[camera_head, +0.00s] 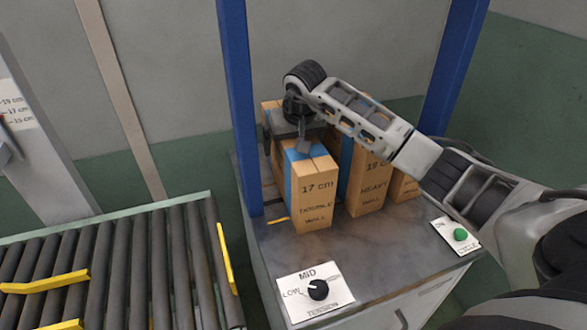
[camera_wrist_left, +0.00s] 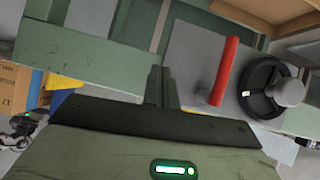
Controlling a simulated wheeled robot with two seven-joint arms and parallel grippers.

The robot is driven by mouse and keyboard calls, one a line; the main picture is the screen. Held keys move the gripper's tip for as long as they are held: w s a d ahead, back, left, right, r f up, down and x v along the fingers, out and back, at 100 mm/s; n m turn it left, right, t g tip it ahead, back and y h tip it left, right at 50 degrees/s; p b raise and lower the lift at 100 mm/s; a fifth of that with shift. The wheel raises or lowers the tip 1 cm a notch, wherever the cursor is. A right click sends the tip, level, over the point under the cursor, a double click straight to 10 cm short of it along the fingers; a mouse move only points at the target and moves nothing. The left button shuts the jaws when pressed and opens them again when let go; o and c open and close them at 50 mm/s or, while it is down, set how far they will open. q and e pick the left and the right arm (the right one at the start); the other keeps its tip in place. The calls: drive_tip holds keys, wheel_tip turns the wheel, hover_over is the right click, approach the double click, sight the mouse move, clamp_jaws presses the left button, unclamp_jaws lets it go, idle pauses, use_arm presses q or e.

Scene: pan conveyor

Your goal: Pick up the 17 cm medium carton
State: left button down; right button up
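A brown carton marked "17 cm" and "double wall" (camera_head: 313,196), with blue tape on top, stands upright on the grey worktop in the head view. My right gripper (camera_head: 302,142) reaches in from the right and is low over the carton's top, towards its back. One finger shows against the top; the other is hidden, so I cannot tell whether it grips. My left gripper (camera_wrist_left: 161,88) shows only in the left wrist view, with its thin dark fingers close together and nothing between them.
A carton marked "18 cm" and "heavy wall" (camera_head: 368,187) stands close on the right, with another partly hidden carton (camera_head: 405,188) beyond. Blue posts (camera_head: 238,100) flank them. A dial panel (camera_head: 316,290) and green button (camera_head: 460,235) are in front. A roller conveyor (camera_head: 125,265) lies left.

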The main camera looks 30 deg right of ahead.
drive_tip(key=c, duration=1.3)
drive_tip(key=shift+w+r, duration=0.1)
drive_tip(key=shift+r, duration=0.1)
drive_tip(key=shift+c, duration=1.1)
